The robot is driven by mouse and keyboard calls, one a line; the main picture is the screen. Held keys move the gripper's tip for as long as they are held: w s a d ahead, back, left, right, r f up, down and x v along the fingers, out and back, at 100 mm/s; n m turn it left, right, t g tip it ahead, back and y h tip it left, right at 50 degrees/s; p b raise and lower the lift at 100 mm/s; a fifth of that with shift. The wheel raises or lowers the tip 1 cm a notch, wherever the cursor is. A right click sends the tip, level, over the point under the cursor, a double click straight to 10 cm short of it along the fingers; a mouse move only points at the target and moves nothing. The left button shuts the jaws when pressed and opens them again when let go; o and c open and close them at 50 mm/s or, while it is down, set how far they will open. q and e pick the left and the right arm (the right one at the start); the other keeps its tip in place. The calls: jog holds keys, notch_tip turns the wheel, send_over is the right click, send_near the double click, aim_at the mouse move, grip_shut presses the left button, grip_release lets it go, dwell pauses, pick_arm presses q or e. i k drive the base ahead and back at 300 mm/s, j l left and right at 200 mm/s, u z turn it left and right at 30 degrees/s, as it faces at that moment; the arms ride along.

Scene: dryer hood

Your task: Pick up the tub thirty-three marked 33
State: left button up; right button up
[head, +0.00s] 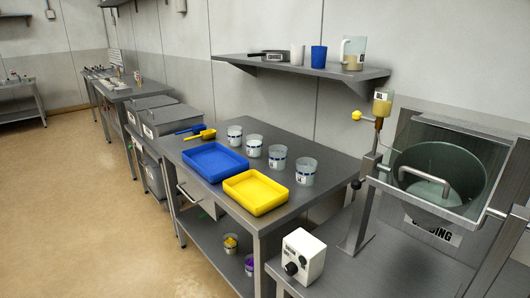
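On the lower shelf stand a tub with yellow contents (231,244) and, partly hidden, a tub with purple contents (249,264). Neither of my grippers is in view.
A blue tray (214,177) and a yellow tray (257,208) lie along the table's (330,163) front side, before the tubs. Blue and yellow scoops lie behind them. A hooded drum (440,178) and a white control box (304,255) stand at right. The floor at left is clear.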

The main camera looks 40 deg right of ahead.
aim_at(277, 153)
jog(key=i+z, duration=0.3)
jog(key=z, duration=0.15)
jog(key=i+j+z, duration=0.25)
jog(key=z, duration=0.25)
jog(key=i+j+z, duration=0.3)
jog(key=z, duration=0.15)
